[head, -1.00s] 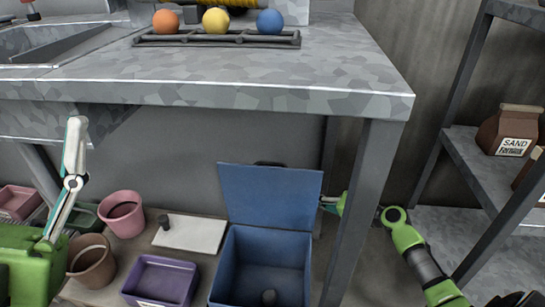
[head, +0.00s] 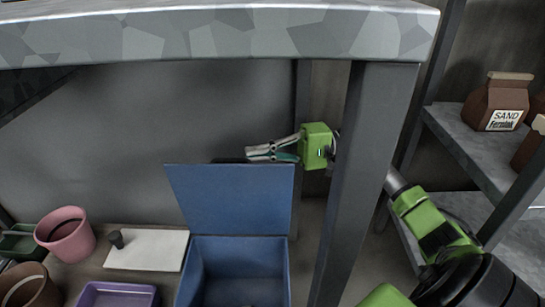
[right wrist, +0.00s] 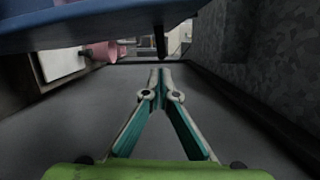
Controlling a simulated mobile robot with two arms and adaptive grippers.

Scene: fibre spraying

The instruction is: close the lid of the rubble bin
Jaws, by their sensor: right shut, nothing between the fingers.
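The blue rubble bin (head: 245,262) stands under the counter with its lid (head: 230,200) raised upright at the back. My right gripper (head: 250,153) is just above the top edge of the lid, behind it, with its fingers pointing left. It is shut and empty. In the right wrist view my right gripper's fingertips (right wrist: 160,72) meet, and the blue lid (right wrist: 100,22) spans the top left of the picture. I cannot tell whether the gripper touches the lid. My left gripper is not in view.
A counter leg (head: 365,170) stands between my right arm and the bin, and the counter (head: 220,35) overhangs above. A pink pot (head: 66,236), a white board (head: 148,250) and a purple box (head: 117,293) lie left of the bin. Shelves with a sand bag (head: 497,103) stand at the right.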

